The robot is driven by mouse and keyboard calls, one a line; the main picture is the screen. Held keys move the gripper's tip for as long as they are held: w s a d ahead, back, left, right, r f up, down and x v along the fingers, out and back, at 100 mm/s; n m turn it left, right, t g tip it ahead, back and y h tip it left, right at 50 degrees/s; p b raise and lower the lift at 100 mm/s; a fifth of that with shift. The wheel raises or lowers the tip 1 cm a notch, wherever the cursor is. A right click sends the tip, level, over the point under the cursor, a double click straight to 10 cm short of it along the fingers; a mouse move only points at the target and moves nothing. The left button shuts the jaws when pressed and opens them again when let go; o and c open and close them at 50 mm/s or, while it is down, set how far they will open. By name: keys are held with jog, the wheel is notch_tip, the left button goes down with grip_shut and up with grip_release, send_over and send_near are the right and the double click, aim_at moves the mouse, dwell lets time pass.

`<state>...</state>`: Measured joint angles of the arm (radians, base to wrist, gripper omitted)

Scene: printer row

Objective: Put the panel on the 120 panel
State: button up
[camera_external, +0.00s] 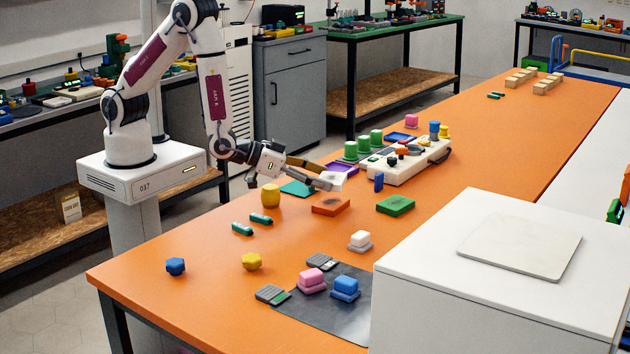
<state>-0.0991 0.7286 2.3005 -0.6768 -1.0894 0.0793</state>
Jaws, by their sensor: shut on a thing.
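My gripper (318,180) is above the orange table, left of its middle, and is shut on a small white piece (337,180), which looks like a panel. The piece is tilted and appears to be held above the table, between the teal plate (297,189) and the orange plate (330,207). A purple plate (346,167) lies just behind it. The fingers hide part of the held piece.
A yellow cylinder (270,196) stands left of my gripper. A white block with knobs (405,162) and several green cylinders (364,144) stand behind. A large white box (420,275) fills the front right.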

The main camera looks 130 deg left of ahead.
aim_at(319, 202)
jog(key=shift+f, duration=0.25)
jog(key=shift+f, duration=2.05)
jog(key=shift+f, duration=0.1)
jog(key=o, duration=1.1)
jog(key=shift+d, duration=0.1)
jog(key=shift+v, duration=5.95)
jog(key=shift+r, duration=0.2)
